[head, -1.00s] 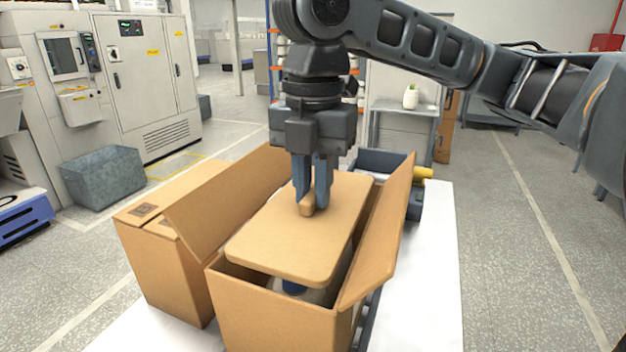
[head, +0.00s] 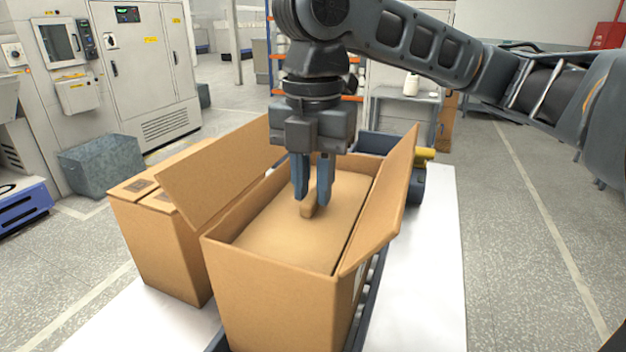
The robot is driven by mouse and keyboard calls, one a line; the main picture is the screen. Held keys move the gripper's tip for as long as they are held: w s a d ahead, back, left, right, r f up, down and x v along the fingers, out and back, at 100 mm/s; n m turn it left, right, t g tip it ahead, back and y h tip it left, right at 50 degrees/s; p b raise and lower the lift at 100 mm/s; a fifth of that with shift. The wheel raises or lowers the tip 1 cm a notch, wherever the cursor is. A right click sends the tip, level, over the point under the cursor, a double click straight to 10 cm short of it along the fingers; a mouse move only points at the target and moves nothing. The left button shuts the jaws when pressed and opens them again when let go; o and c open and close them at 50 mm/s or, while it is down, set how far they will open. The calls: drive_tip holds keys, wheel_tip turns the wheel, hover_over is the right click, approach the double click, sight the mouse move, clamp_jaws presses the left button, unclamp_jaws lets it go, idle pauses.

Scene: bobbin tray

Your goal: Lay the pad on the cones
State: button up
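The pad (head: 290,235) is a flat tan board with rounded corners and a small raised grip (head: 307,209) in its middle. It lies roughly level inside the open cardboard box (head: 270,285), below the box's rim. My gripper (head: 312,205) points straight down over the box, with its two blue fingers on either side of the grip, shut on it. The cones are not visible; the pad and box walls hide the box's inside. I cannot see whether the pad touches anything beneath it.
The box's left flap (head: 215,180) and right flap (head: 385,205) stand up and outward beside the pad. A second, closed cardboard box (head: 160,245) stands close on the left. The white tabletop (head: 432,270) is clear on the right. A dark bin (head: 380,145) stands behind.

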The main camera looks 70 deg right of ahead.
drive_tip(key=o, duration=0.4)
drive_tip(key=shift+r, duration=0.1)
drive_tip(key=shift+r, duration=3.8)
